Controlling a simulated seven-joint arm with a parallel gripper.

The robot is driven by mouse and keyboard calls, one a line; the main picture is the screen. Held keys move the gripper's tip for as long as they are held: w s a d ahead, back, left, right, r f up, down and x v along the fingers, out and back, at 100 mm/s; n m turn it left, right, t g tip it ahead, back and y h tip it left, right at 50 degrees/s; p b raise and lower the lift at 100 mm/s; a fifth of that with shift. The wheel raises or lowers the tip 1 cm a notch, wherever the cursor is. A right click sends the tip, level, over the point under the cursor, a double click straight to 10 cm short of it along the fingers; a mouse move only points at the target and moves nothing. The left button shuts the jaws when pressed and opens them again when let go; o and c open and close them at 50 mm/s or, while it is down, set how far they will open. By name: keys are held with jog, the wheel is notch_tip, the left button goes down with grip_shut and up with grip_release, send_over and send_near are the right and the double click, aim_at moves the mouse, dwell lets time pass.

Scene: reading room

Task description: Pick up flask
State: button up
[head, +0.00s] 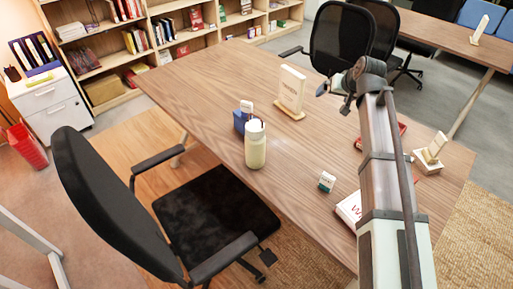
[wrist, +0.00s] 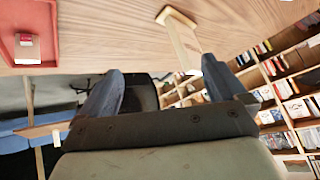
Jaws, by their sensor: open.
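The flask (head: 255,145) is a pale cream bottle with a light cap. It stands upright near the wooden table's chair-side edge in the head view. I do not see it in the wrist view. My gripper (wrist: 162,66) shows in the wrist view with its two grey fingers wide apart and nothing between them. In the head view my arm rises on the right, over the table, well apart from the flask.
A white sign (head: 291,88) stands farther back. A small box (head: 327,181) and a white book (head: 349,209) lie to the right. A red tray (wrist: 20,51) shows in the wrist view. A black chair (head: 215,205) stands at the table's front.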

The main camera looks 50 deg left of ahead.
jog(key=s+a+r+n+g, duration=0.1)
jog(key=s+a+n, duration=0.15)
jog(key=s, duration=0.35)
jog(key=s+a+r+n+g, duration=0.1)
jog(key=s+a, duration=0.2)
jog(key=s, duration=0.3)
jog(key=n+h, duration=0.2)
jog(key=n, duration=0.1)
send_near(256, 126)
jog(key=shift+g, duration=0.4)
jog(key=x, duration=0.5)
jog(key=shift+w+d+f, duration=0.25)
jog(key=shift+a+x, duration=0.15)
jog(key=shift+x, duration=0.9)
jog(key=shift+a+x, duration=0.15)
jog(key=shift+x, duration=0.85)
jog(key=shift+w+a+f, duration=0.15)
jog(key=shift+a+f, duration=0.05)
jog(key=shift+f, duration=0.2)
jog(key=shift+c, duration=0.4)
jog(key=c, duration=1.6)
